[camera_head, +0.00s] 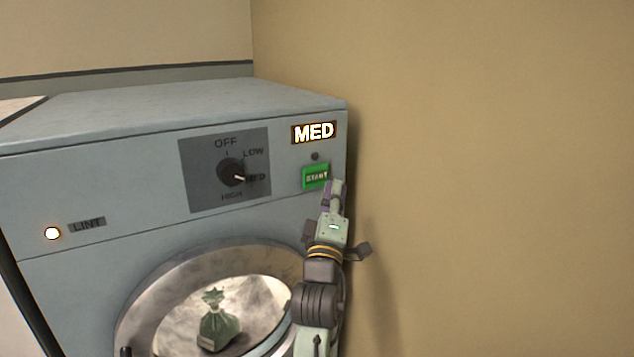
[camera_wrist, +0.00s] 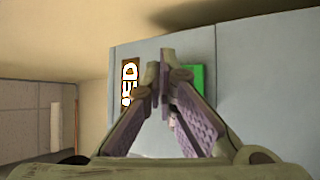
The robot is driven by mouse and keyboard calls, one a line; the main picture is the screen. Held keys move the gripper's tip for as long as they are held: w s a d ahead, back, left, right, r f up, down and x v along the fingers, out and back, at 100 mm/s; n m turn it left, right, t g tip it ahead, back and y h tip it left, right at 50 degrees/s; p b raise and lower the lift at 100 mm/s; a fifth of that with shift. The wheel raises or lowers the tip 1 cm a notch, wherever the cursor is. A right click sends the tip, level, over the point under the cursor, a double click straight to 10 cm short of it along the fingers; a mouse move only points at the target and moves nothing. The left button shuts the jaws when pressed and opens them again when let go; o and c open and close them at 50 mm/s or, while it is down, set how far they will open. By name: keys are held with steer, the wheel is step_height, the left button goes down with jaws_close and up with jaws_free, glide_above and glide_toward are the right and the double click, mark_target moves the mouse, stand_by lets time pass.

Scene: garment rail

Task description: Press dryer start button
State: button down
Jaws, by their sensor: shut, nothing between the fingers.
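The dryer (camera_head: 110,175) is a grey-blue machine with a round door at the front. Its green START button (camera_head: 315,177) sits at the upper right of the front panel, below a small dark round spot and a lit MED sign (camera_head: 314,132). My gripper (camera_head: 335,186) is shut and empty, its tips in front of the button's lower right edge in the head view. In the wrist view the closed fingertips (camera_wrist: 167,52) show between the MED sign (camera_wrist: 129,85) and the green button (camera_wrist: 197,80), which they partly cover. I cannot tell whether they touch it.
A dial (camera_head: 231,172) with OFF, LOW and HIGH marks is left of the button, its pointer toward the partly blurred right label. A lit lamp (camera_head: 52,233) is beside a LINT label. A tan wall (camera_head: 500,170) stands close on the right.

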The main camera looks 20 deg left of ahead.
mark_target(316, 176)
steer(key=shift+w+a, duration=0.8)
steer(key=shift+a, duration=0.25)
steer(key=shift+w, duration=0.1)
stand_by(0.7)
steer(key=shift+w+a, duration=0.15)
steer(key=shift+a, duration=0.15)
